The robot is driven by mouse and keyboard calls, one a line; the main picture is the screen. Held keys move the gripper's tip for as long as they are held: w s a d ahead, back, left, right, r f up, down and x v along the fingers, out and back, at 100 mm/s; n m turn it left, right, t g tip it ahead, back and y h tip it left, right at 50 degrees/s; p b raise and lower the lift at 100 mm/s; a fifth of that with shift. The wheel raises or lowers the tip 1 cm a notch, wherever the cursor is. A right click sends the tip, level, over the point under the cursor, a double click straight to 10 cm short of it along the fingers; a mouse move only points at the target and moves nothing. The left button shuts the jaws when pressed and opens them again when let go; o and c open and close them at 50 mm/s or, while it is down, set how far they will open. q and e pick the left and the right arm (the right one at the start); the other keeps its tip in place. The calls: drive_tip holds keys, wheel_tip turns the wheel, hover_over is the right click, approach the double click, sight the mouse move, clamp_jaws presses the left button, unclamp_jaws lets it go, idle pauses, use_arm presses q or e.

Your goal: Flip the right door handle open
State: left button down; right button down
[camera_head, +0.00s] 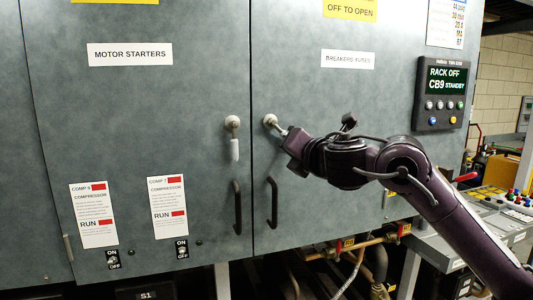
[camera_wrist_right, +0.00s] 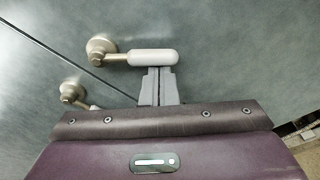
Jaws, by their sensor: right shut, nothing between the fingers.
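The right door handle (camera_head: 270,120) is a round metal hub with a short lever on the right cabinet door. In the head view its lever points right and slightly down, and its end is hidden by my gripper. In the wrist view its white grip (camera_wrist_right: 153,57) lies across the tips of my right gripper (camera_wrist_right: 158,72). The fingers are shut with nothing between them, and their tips are against or very near the grip's side; I cannot tell if they touch. My right gripper also shows in the head view (camera_head: 288,138). My left gripper is not in view.
The left door handle (camera_head: 232,122) hangs straight down beside the door seam. Two black pull handles (camera_head: 237,207) (camera_head: 272,202) stand out below. A display panel (camera_head: 441,93) is at right. Pipes (camera_head: 350,243) run under the cabinet, and a button console (camera_head: 490,205) stands at far right.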

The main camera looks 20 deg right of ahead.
drive_tip(key=d+r+n, duration=0.1)
drive_tip(key=n, duration=0.1)
drive_tip(key=r+n+p, duration=0.1)
drive_tip(key=n, duration=0.1)
drive_tip(key=d+r+n+h, duration=0.1)
drive_tip(key=n, duration=0.1)
drive_tip(key=shift+d+r, duration=0.3)
drive_tip(key=shift+d, duration=0.05)
drive_tip(key=shift+r, duration=0.1)
idle(0.6)
drive_tip(key=s+r+b, duration=0.1)
drive_tip(key=s+b, duration=0.1)
drive_tip(key=s, duration=0.5)
drive_tip(key=shift+s+d, duration=0.25)
drive_tip(key=shift+s, duration=0.15)
